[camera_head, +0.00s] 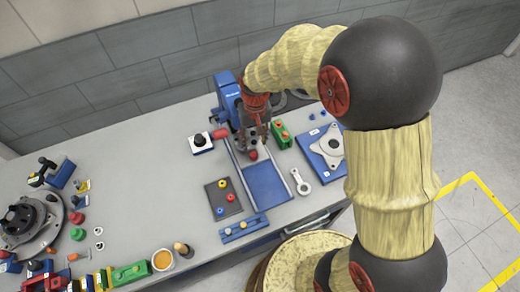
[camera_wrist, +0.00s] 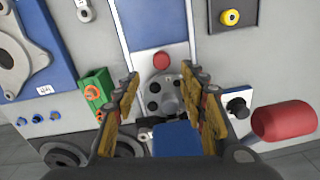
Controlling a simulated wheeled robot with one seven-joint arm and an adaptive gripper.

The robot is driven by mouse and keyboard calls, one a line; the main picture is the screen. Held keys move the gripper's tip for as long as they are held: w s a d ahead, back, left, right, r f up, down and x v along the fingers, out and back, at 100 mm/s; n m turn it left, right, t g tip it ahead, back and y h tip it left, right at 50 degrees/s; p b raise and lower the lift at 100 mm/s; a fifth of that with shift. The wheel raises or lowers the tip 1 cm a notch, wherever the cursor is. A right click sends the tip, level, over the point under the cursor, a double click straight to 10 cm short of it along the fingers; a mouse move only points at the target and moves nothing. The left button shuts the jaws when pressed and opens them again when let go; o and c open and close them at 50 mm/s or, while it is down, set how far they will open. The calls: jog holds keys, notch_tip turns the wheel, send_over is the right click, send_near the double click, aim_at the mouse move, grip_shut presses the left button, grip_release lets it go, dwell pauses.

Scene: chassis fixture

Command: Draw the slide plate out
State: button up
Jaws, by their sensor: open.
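The slide plate (camera_head: 267,184) is a flat blue panel lying between two light rails on the bench. It also shows at the top of the wrist view (camera_wrist: 150,22), with a pale end strip bearing a red knob (camera_wrist: 162,62). In the head view the red knob (camera_head: 253,155) is at the plate's far end. My gripper (camera_head: 253,139) is over that end, and in the wrist view its two yellow-padded fingers (camera_wrist: 160,76) are spread on either side of the knob, with nothing held. A grey round disc with holes (camera_wrist: 163,97) shows between the fingers.
A blue upright machine (camera_head: 228,92) stands behind the plate, with a red handle (camera_head: 220,133) to its left. A green block (camera_head: 282,134) is close on the right. A dark panel with buttons (camera_head: 223,198) lies left. A blue bar (camera_head: 243,228) lies near the front edge.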

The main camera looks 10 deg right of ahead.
aim_at(254, 154)
jog(key=shift+s+a+f, duration=0.1)
jog(key=shift+s+f, duration=0.1)
jog(key=shift+f, duration=0.25)
notch_tip(254, 154, down, 7)
jog(key=shift+a+r+b, duration=0.1)
jog(key=shift+a+b, duration=0.05)
jog(key=shift+b, duration=0.45)
jog(key=c, duration=0.3)
jog(key=c, duration=0.8)
